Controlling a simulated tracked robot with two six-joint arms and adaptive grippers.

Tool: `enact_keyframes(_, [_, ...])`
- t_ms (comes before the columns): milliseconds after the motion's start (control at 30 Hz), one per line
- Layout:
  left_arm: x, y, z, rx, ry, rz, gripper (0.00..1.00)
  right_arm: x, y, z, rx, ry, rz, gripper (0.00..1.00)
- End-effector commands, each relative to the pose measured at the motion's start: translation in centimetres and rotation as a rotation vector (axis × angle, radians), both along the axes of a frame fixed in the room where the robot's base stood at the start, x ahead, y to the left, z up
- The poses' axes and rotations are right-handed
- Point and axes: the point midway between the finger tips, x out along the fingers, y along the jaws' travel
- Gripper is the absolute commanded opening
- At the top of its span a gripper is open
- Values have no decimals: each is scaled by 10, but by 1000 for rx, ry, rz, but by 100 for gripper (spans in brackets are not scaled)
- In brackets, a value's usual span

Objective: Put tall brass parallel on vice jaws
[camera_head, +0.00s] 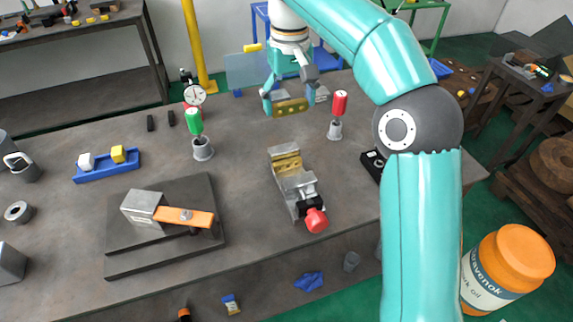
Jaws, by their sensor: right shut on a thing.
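My right gripper (288,101) is shut on a brass bar with small dark holes, the tall brass parallel (291,107). It holds the bar roughly level above the back of the bench, behind the vice. The grey vice (296,186) stands in the middle of the bench, with a red-knobbed handle (316,219) towards the front. A brass-coloured piece (286,162) sits at the vice jaws; I cannot tell whether it is a loose part or a jaw face. The bar and the vice are apart. My left gripper is not in view.
A red-handled tool (339,103) and a green-handled tool (194,121) stand upright in metal holders either side of the vice. A dial gauge (194,95) stands behind. A dark plate (205,190) with a clamped block lies left. A blue tray (107,168) holds two blocks.

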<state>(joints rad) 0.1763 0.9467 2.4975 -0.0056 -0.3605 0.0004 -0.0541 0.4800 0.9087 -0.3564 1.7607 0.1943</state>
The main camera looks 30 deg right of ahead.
Motion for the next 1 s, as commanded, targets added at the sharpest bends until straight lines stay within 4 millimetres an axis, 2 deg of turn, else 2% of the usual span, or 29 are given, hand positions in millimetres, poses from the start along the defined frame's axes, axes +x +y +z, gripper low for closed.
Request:
enact_keyframes(167, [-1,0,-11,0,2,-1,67,-6,-7,-26,0,3,-15,35])
enact_keyframes(500, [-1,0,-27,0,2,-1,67,-11,-13,-113,1,4,-29,35])
enact_keyframes(600, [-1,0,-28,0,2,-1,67,-11,-14,-134,0,2,-31,35])
enact_keyframes(1000, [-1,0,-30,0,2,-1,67,-11,-13,-174,0,2,-29,35])
